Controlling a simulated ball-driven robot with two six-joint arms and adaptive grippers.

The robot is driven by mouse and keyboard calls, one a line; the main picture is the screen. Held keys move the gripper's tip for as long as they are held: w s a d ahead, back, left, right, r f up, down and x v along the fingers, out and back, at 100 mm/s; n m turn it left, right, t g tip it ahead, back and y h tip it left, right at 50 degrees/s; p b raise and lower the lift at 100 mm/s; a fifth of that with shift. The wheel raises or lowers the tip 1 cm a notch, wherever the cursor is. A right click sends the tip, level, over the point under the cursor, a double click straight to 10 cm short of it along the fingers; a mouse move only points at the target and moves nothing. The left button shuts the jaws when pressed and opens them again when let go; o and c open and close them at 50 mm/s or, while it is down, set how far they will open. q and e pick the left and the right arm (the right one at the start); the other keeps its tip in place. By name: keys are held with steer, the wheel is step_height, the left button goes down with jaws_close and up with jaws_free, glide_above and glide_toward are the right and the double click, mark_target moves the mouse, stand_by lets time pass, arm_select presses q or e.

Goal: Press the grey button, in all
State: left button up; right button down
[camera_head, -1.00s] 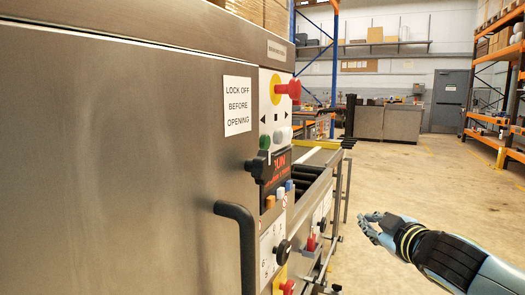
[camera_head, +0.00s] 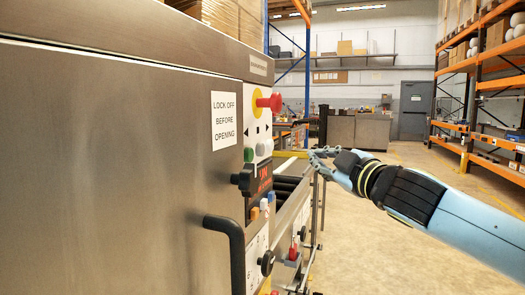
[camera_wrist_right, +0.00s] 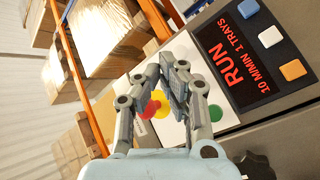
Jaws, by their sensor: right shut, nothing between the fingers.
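The control panel (camera_head: 256,125) is on the end of the steel machine in the head view. A pale grey button (camera_head: 262,148) sits low on it, beside the green button (camera_head: 248,155) and below the red mushroom button (camera_head: 270,102). My right gripper (camera_head: 312,156) is shut and empty, to the right of the panel and apart from it in the picture. In the right wrist view its fingers (camera_wrist_right: 173,68) point toward the panel and cover part of it; red, yellow and green (camera_wrist_right: 208,152) show around them. My left gripper is not in view.
A black display reading RUN (camera_wrist_right: 245,65) with white and orange keys is beside the panel. A black knob (camera_head: 243,179) and black door handle (camera_head: 228,240) stick out from the machine. A roller conveyor (camera_head: 288,185) runs behind. Open floor lies to the right.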

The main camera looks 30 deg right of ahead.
mark_target(261, 150)
steer(key=w+a+p, duration=0.2)
steer(key=w+a, duration=0.3)
steer(key=w, duration=0.1)
steer(key=shift+w+a, duration=0.35)
stand_by(1.4)
steer(key=shift+w+a+p, duration=0.25)
steer(key=shift+w+p, duration=0.05)
steer(key=shift+p, duration=0.15)
steer(key=shift+w+a, duration=0.35)
steer(key=shift+w, duration=0.05)
stand_by(0.6)
steer(key=shift+s+d, duration=0.15)
stand_by(0.3)
steer(key=shift+s+d+p, duration=0.4)
steer(key=shift+s+d, duration=0.1)
steer(key=shift+s, duration=0.1)
